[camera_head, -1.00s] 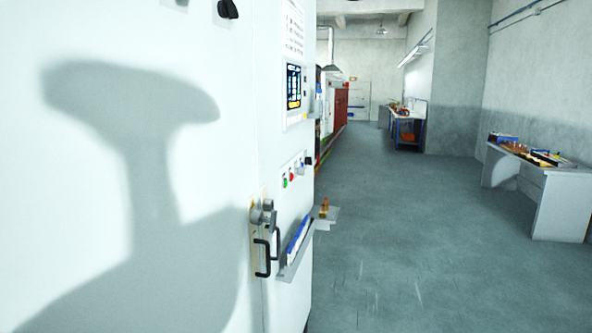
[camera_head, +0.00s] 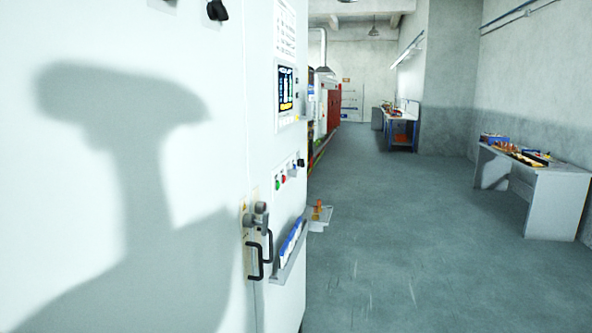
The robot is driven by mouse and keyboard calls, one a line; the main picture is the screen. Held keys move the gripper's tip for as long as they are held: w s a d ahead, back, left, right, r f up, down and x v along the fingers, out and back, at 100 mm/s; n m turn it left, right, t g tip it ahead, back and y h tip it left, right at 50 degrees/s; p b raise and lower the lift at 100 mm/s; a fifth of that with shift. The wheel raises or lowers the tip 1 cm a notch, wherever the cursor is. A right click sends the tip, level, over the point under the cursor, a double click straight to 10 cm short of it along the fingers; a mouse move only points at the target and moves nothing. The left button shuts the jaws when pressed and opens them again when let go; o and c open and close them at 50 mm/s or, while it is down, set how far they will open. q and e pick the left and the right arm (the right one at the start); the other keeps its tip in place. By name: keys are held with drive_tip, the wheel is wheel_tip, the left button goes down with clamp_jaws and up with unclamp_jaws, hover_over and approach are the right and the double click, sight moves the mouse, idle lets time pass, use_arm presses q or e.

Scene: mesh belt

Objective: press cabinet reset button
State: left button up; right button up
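A large white cabinet (camera_head: 190,240) fills the left half of the head view, close to me. On its right-hand face is a row of small controls, with a green button (camera_head: 278,184), a red button (camera_head: 284,179) and a pale blue or white one (camera_head: 293,172). A dark knob (camera_head: 301,162) sits just above them to the right. The labels are too small to read, so I cannot tell which one is the reset button. Neither of my grippers is in view.
A lit display (camera_head: 286,89) is above the buttons. Black door handles (camera_head: 256,260), a grey latch (camera_head: 258,219) and a tray with papers (camera_head: 288,250) stick out below. The floor (camera_head: 390,230) is clear to the right, up to a grey table (camera_head: 545,185).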

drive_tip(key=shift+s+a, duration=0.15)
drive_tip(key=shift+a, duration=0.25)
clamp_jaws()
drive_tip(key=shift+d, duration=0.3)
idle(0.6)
